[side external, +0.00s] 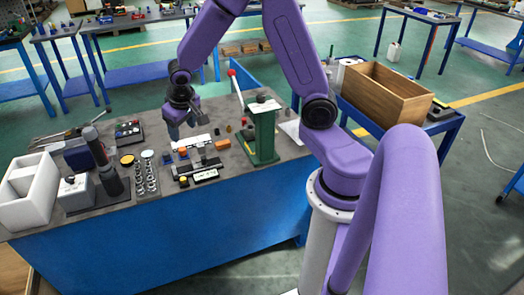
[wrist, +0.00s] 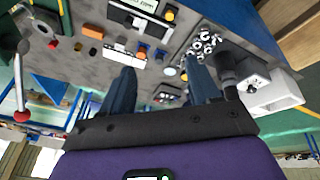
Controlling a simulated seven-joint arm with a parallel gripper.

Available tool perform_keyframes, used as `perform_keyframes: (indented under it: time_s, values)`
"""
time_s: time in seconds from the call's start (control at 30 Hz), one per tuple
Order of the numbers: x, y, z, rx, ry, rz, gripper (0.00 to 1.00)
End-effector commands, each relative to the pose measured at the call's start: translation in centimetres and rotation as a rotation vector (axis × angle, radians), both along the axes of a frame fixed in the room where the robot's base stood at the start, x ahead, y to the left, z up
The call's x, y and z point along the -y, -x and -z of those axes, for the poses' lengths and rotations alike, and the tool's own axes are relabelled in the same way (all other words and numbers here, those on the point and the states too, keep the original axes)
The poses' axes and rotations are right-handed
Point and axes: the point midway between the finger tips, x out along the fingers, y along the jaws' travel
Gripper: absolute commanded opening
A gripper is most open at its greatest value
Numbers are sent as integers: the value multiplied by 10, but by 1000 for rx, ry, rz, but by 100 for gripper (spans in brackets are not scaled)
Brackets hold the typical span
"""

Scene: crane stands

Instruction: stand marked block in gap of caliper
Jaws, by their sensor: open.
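My gripper (side external: 186,122) hangs above the middle of the workbench. In the wrist view its two dark fingers (wrist: 162,68) are spread apart with nothing held between them. A dark caliper-like tool (side external: 196,164) lies on the bench below and in front of my gripper; it appears at the top of the wrist view (wrist: 138,18). An orange block (side external: 222,144) lies on the bench to the right of my gripper, and it also shows in the wrist view (wrist: 92,31). I cannot make out a mark on any block.
A green press-like stand (side external: 263,135) with a red-knobbed lever (side external: 232,74) stands to the right. Metal rings (side external: 148,168), a dark upright tool (side external: 100,155) and a white bin (side external: 30,190) stand to the left. A small display box (side external: 206,175) lies near the front edge.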

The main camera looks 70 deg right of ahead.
Motion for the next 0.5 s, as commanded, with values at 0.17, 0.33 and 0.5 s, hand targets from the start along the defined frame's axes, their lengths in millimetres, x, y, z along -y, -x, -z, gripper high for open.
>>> perform_keyframes:
  time_s: [0.17, 0.33, 0.5]
  values:
    - [-61, 66, -31, -75, 17, -309, 62]
    - [-97, 141, -51, -160, 22, -620, 62]
    - [-111, 217, -64, -248, 14, -936, 62]
